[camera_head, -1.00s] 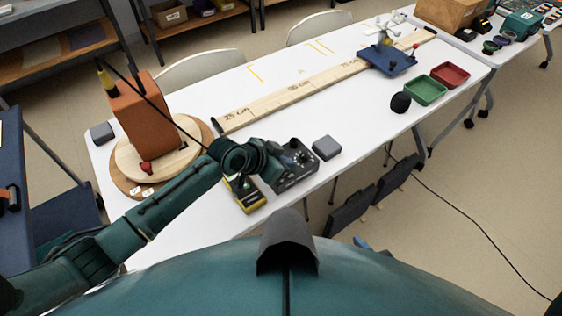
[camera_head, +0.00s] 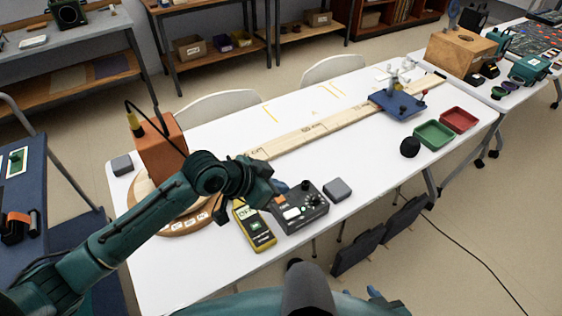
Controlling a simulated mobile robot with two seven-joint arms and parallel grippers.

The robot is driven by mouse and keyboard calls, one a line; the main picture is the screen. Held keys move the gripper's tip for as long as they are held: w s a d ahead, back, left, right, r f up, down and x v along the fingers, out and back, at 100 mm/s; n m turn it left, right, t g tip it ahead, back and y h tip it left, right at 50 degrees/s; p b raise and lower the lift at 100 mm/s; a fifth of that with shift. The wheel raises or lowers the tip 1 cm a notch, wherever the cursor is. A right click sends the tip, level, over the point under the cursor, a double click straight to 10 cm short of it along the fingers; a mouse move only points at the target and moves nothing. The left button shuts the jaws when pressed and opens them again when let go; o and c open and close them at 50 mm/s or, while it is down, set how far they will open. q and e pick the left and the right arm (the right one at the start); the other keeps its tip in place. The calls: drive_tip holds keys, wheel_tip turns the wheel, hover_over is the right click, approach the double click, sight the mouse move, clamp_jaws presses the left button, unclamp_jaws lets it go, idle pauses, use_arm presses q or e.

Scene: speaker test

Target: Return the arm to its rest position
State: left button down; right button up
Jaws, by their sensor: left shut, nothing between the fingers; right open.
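My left arm comes in from the left and reaches over the white table (camera_head: 354,163). My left gripper (camera_head: 280,187) is at its end, shut and empty, just above the back left edge of the grey control box (camera_head: 307,213). The wrist partly hides the fingers. A yellow multimeter (camera_head: 262,240) lies just below the gripper in the picture. My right gripper (camera_head: 375,293) barely shows at the bottom edge, open, low in front of the table; most of it is hidden by my body.
An orange block (camera_head: 158,150) stands on a round wooden base (camera_head: 143,191), partly behind my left arm. A grey block (camera_head: 337,189) sits right of the control box. A long wooden track (camera_head: 310,133) runs towards a blue platform (camera_head: 398,104). Green (camera_head: 433,135) and red (camera_head: 459,120) trays are at right.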

use_arm(q)
drive_tip(key=s+a+f+n+t+y, duration=0.1)
drive_tip(key=s+a+f+n, duration=0.1)
drive_tip(key=s, duration=0.4)
drive_tip(key=s+a+f+n+t+y, duration=0.2)
drive_tip(key=s+a+f+n, duration=0.1)
drive_tip(key=s+a+f, duration=0.2)
drive_tip(key=s+a+f+n+t+y, duration=0.1)
drive_tip(key=s+a+f+n+y, duration=0.1)
drive_tip(key=s+f, duration=0.4)
drive_tip(key=shift+s+a+f+n, duration=0.2)
drive_tip(key=shift+a+f+n, duration=0.15)
drive_tip(key=shift+a, duration=0.25)
drive_tip(key=shift+s+a+f+n, duration=0.15)
drive_tip(key=shift+a+f+n, duration=0.15)
drive_tip(key=shift+a, duration=0.25)
